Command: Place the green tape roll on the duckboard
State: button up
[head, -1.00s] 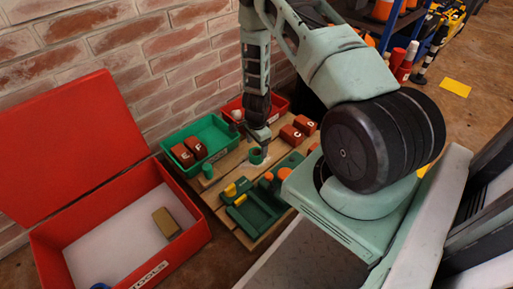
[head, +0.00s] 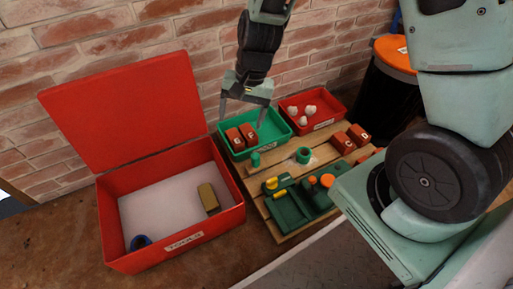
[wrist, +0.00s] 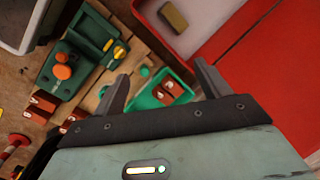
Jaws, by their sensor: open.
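The green tape roll (head: 303,155) lies flat on the wooden slats of the duckboard (head: 284,231), towards its back, in the head view. A pale patch shows on the slats around it. My gripper (head: 242,120) is open and empty. It is raised above the green bin (head: 283,137), to the left of the tape roll and apart from it.
The green bin holds red blocks (head: 234,136). A red bin (head: 333,116) with white pieces stands behind. A green tray (head: 287,211), red blocks (head: 343,142) and a small green cylinder (head: 255,160) are on the duckboard. An open red toolbox (head: 171,241) stands left, near the brick wall.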

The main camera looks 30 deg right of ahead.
jog(key=s+a+r+n+h, duration=0.1)
jog(key=s+a+r+n, duration=0.3)
jog(key=s, duration=0.6)
jog(key=s+a+r+n+h, duration=0.1)
jog(key=s+a+r+n, duration=0.3)
jog(key=s+r+n, duration=0.4)
jog(key=s+n, duration=0.2)
jog(key=shift+s+r+n, duration=0.15)
jog(key=shift+r+n, duration=0.15)
jog(key=shift+a, duration=0.1)
